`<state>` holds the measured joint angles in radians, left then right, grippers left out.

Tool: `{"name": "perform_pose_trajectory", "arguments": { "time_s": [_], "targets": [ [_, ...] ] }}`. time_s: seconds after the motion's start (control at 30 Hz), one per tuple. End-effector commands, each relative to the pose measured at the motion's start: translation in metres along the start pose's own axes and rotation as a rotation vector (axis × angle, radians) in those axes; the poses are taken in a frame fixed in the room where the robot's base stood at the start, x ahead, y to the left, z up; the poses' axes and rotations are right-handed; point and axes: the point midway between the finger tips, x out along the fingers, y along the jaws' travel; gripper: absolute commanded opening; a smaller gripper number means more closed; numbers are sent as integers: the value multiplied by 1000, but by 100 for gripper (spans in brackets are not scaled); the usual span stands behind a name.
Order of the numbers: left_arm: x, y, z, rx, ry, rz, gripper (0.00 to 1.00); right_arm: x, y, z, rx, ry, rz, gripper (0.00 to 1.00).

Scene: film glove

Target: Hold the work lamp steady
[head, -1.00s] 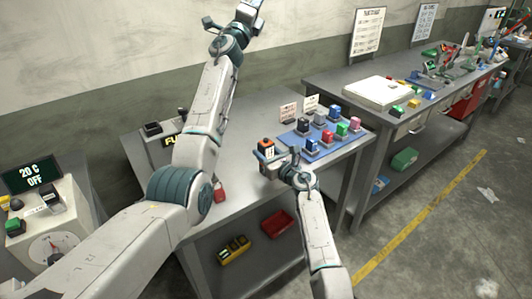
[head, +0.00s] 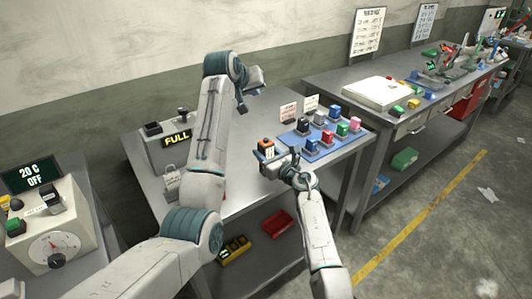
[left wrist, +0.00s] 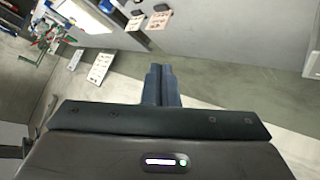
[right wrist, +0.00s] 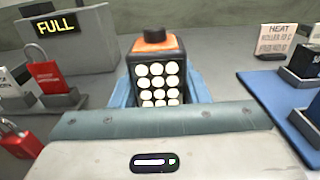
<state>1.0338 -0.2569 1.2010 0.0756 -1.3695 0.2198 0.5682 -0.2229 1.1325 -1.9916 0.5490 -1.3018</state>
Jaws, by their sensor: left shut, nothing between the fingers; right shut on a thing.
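The work lamp (head: 266,149) is a small dark block with an orange top and a grid of round white lights on one face. My right gripper (head: 277,166) is shut on it near the front of the table. In the right wrist view the lamp (right wrist: 157,82) stands upright between the blue fingers, its lit face towards the camera. My left gripper (head: 243,107) is shut and empty, raised behind and left of the lamp. Its closed fingers show in the left wrist view (left wrist: 160,72).
A blue mat (head: 318,142) with several coloured blocks lies right of the lamp. A grey box with a FULL display (head: 177,140) stands at the left, with padlocks on stands by it. A control box with a dial (head: 55,235) is at far left.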

Motion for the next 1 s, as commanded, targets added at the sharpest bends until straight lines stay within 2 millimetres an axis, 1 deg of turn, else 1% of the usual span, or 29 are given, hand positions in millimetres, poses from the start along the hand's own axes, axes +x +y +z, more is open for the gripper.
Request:
{"name": "perform_pose_trajectory", "arguments": {
  "time_s": [0.03, 0.1, 0.2, 0.3, 0.47, 0.8, 1.0],
  "targets": [
    [-2, 7, 13, -32, -54, 36, 0, 0, 0, 0, 0, 1, 0, 14],
    [-5, 15, 27, -69, -122, 78, 0, 0, 0, 0, 0, 1, 0, 14],
    [-10, 23, 40, -99, -187, 116, 0, 0, 0, 0, 0, 1, 0, 14],
    [-11, 26, 48, -111, -218, 133, 0, 0, 0, 0, 0, 1, 0, 14],
    [-3, 22, 59, -115, -226, 137, 0, 0, 0, 0, 0, 1, 0, 14],
    [26, 5, 92, -114, -224, 135, 0, 0, 0, 0, 0, 0, 0, 14],
    [38, -2, 104, -113, -223, 135, 0, 0, 0, 0, 0, 0, 0, 14]
  ]
}}
